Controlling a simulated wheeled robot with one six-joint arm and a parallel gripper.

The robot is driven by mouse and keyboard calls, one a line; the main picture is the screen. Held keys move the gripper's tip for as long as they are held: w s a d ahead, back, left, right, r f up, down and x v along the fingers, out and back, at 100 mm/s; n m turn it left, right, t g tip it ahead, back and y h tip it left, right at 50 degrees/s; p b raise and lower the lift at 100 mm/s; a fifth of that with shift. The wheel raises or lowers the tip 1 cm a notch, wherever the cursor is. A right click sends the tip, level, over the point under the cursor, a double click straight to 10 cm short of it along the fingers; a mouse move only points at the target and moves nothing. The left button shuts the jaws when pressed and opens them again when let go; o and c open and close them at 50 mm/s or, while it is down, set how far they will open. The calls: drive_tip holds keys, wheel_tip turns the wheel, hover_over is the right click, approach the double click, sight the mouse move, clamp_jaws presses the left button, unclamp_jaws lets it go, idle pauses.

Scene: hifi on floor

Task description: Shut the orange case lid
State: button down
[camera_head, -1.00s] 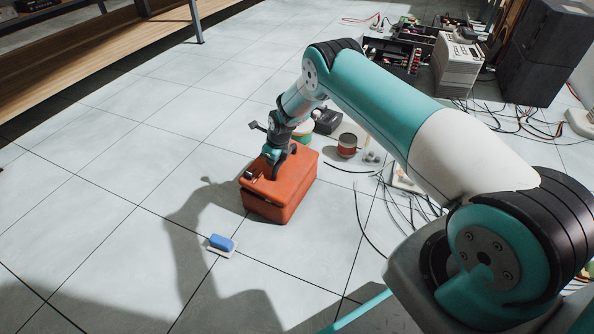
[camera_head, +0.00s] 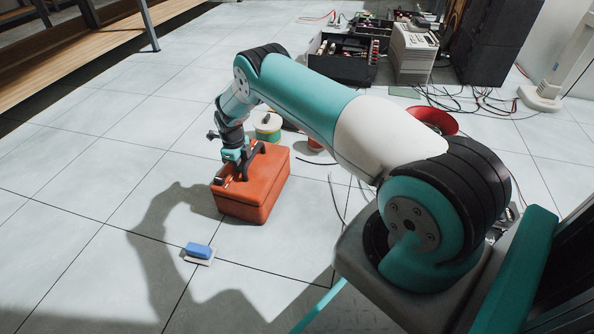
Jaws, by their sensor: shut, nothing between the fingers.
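The orange case (camera_head: 260,195) stands upright on the tiled floor, left of the picture's middle. Its lid (camera_head: 272,165) lies down over the body and looks level. I cannot tell whether a thin gap is left along the left edge. A dark handle shows on top, close to my gripper. My gripper (camera_head: 238,171) is shut and empty, pointing down at the left part of the lid. It seems to touch the lid or hover just above it; the fingertips are small and partly hidden.
A blue block on a white base (camera_head: 198,252) lies on the floor in front. Cables and a red bowl (camera_head: 430,121) are at the right. Open floor lies left of the case.

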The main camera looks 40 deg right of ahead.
drive_tip(key=shift+s+a+f, duration=0.1)
drive_tip(key=shift+a, duration=0.05)
wheel_tip(320, 180, up, 14)
drive_tip(key=p, duration=0.9)
drive_tip(key=s+a+r+n+y+p, duration=0.1)
drive_tip(key=s+a+r+n, duration=0.2)
drive_tip(key=a+r+n, duration=0.5)
drive_tip(key=s+a+r+n+t+p, duration=0.15)
drive_tip(key=s+r+n, duration=0.25)
drive_tip(key=r, duration=0.7)
drive_tip(key=s+a+r+n+g+y+p, duration=0.1)
drive_tip(key=s+a+r+n, duration=0.3)
drive_tip(key=r, duration=0.6)
drive_tip(key=s+a+r+n+y+p, duration=0.1)
drive_tip(key=s+a+r+n, duration=0.25)
drive_tip(key=s+n, duration=0.5)
drive_tip(key=s+a+r+n+y+p, duration=0.15)
drive_tip(key=s+r+n, duration=0.4)
drive_tip(key=s, duration=0.55)
drive_tip(key=s+a+r+n, duration=0.3)
drive_tip(key=s+r+n, duration=0.1)
drive_tip(key=s+n, duration=0.45)
wheel_tip(320, 180, up, 38)
drive_tip(key=p, duration=3.8)
drive_tip(key=shift+s+a+m, duration=0.15)
drive_tip(key=shift+s+m, duration=0.05)
drive_tip(key=shift+m, duration=0.15)
